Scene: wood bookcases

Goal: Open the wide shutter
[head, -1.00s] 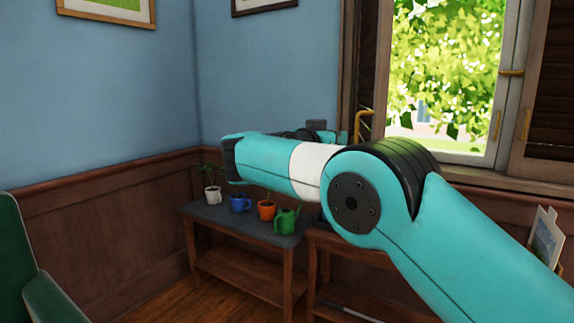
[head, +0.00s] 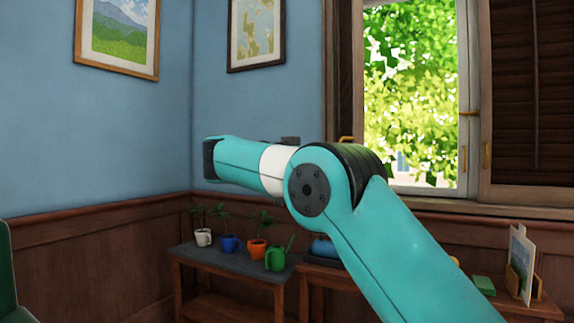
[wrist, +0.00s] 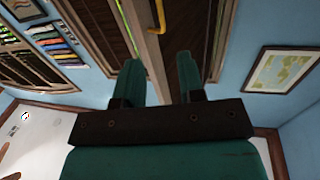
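A dark slatted wood shutter (head: 515,95) stands at the right of the window in the head view. Another dark panel (head: 346,70) shows as a narrow strip at the window's left side; I cannot tell which is the wide one. In the wrist view a yellow handle (wrist: 157,18) sits on a pale wooden post between dark slatted panels (wrist: 98,22). My gripper (wrist: 158,62) is open, with a clear gap between its teal fingers. The handle lies ahead of the fingertips, apart from them. The head view hides the fingers behind my arm.
A low table (head: 225,262) with several potted plants and a green watering can (head: 276,258) stands below my arm. A wood bench (head: 400,283) under the window holds a card rack (head: 520,265). Framed pictures (head: 117,35) hang on the blue walls. A green chair edge shows at left.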

